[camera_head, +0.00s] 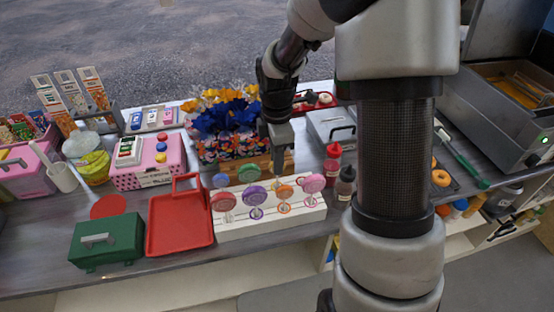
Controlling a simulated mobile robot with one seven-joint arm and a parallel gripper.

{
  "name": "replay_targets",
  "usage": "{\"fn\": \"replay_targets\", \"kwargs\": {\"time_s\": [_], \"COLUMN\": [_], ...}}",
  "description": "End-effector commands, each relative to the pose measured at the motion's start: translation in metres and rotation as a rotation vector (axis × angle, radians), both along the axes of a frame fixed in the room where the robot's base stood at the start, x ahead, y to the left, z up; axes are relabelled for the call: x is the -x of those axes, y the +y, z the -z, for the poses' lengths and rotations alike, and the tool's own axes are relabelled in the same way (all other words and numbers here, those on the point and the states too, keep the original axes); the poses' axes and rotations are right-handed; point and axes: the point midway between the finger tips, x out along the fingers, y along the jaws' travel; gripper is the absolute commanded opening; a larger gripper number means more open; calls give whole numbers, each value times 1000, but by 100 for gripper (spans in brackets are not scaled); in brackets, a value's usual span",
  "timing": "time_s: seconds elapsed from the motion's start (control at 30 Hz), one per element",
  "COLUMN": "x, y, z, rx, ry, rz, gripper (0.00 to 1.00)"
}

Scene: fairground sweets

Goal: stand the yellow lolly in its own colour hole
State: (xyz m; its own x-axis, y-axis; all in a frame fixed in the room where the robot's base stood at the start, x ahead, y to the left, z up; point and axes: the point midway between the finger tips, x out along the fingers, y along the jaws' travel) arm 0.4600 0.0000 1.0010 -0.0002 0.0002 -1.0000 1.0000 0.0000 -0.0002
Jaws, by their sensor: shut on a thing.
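The white lolly stand (270,225) is at the middle of the counter. In its front row are a red lolly (222,201), a purple lolly (256,195), an orange lolly (284,191) and a pink lolly (312,183). Behind them show a blue lolly (220,180) and a green lolly (248,173). My gripper (281,170) points down over the back of the stand, right of the green lolly and behind the orange one. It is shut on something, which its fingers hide. No yellow disc shows clearly; the yellow lolly appears to be what it holds.
A red tray (180,244) and a green box (107,240) stand left of the stand. A flower planter (228,140) stands close behind. A red bottle (332,164) and a dark bottle (345,185) stand close to its right.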

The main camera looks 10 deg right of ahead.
Motion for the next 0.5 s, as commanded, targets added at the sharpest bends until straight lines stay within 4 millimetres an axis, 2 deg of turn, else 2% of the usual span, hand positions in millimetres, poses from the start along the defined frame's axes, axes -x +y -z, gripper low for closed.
{"fn": "replay_targets", "kwargs": {"time_s": [0.17, 0.43, 0.47, 0.5], "x": [0, 0, 0, 0], "y": [0, 0, 0, 0], "z": [10, 10, 10, 10], "rx": [0, 0, 0, 0], "ry": [0, 0, 0, 0], "rz": [0, 0, 0, 0], "gripper": [0, 0, 17, 23]}}
